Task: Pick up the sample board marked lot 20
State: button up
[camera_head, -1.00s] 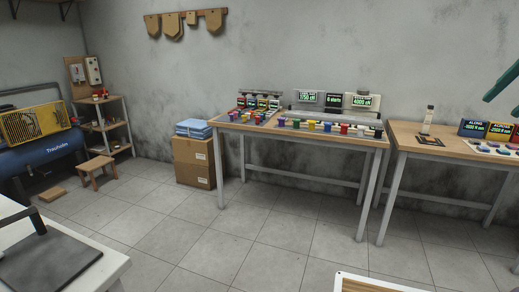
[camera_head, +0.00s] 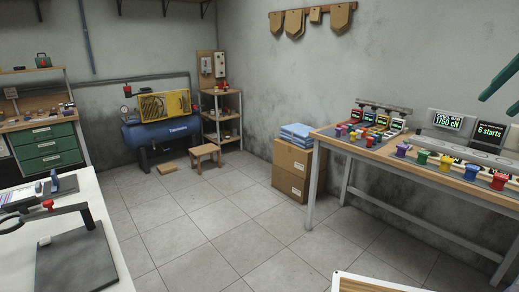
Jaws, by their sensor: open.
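I cannot make out a sample board marked lot 20 in this view, and no lot marking is readable. The tips of my gripper (camera_head: 496,105) show at the upper right edge as two dark green fingers, apart and with nothing between them. They hang in front of the grey wall, and the rest of the arm is out of the picture.
A wooden bench (camera_head: 330,134) with coloured knobs and displays stands at right. Cardboard boxes (camera_head: 292,170), a stool (camera_head: 204,151), a blue compressor (camera_head: 160,135) and a green drawer cabinet (camera_head: 46,148) line the walls. A white table (camera_head: 100,212) is at left. The middle floor is clear.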

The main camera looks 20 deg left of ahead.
aim_at(37, 190)
jog(key=i+j+u, duration=0.15)
jog(key=i+u, duration=0.2)
jog(key=i, duration=0.2)
jog(key=i+u, duration=0.35)
jog(key=i, duration=0.2)
jog(key=i+l+u, duration=0.2)
jog(key=i+u, duration=0.15)
jog(key=i, duration=0.2)
jog(key=i+u, duration=0.2)
jog(key=u, duration=0.25)
jog(key=i+u, duration=0.25)
jog(key=u, duration=0.2)
jog(key=i+u, duration=0.2)
jog(key=u, duration=0.25)
jog(key=i+l+u, duration=0.15)
jog(key=u, duration=0.3)
jog(key=i+u, duration=0.25)
jog(key=u, duration=0.25)
jog(key=i+l+u, duration=0.2)
jog(key=u, duration=0.25)
jog(key=i+l+u, duration=0.25)
jog(key=u, duration=0.25)
